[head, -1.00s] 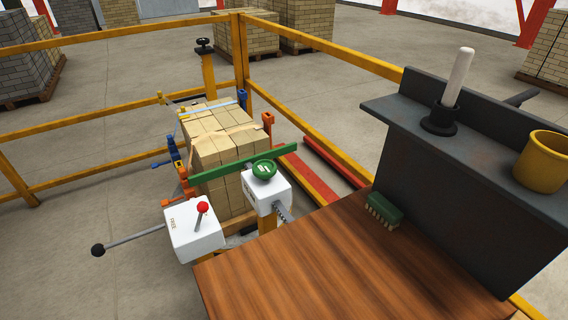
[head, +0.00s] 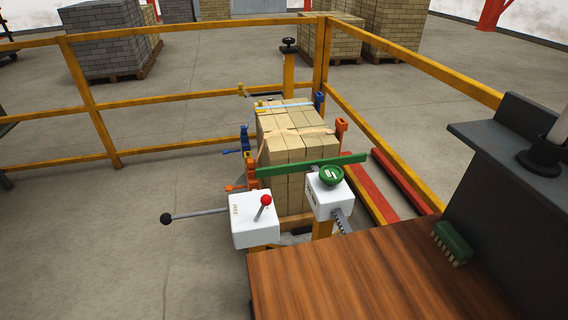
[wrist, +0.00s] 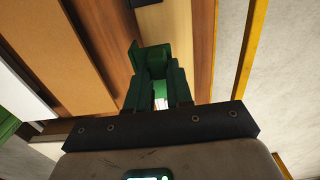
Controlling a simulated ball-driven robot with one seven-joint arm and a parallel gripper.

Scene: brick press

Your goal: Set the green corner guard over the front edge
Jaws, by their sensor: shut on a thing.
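In the wrist view, my gripper (wrist: 157,103) is shut on a small green piece (wrist: 150,58), which looks like the green corner guard. The piece has an upright part and a block between the dark green fingers. Its far side is hidden. My gripper does not show in the head view. There, the strapped stack of tan bricks (head: 293,129) stands beyond the white control boxes. A long green bar (head: 345,161) crosses its near upper edge, and I cannot tell whether it touches the bricks.
Two white boxes, one with a red-knobbed lever (head: 252,225) and one with a green knob (head: 331,175), stand before the stack. Orange (head: 252,172) and blue (head: 245,140) fittings flank it. A wooden bench (head: 350,275) with a green brush (head: 452,242) is nearest. Yellow rails (head: 190,92) enclose the area.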

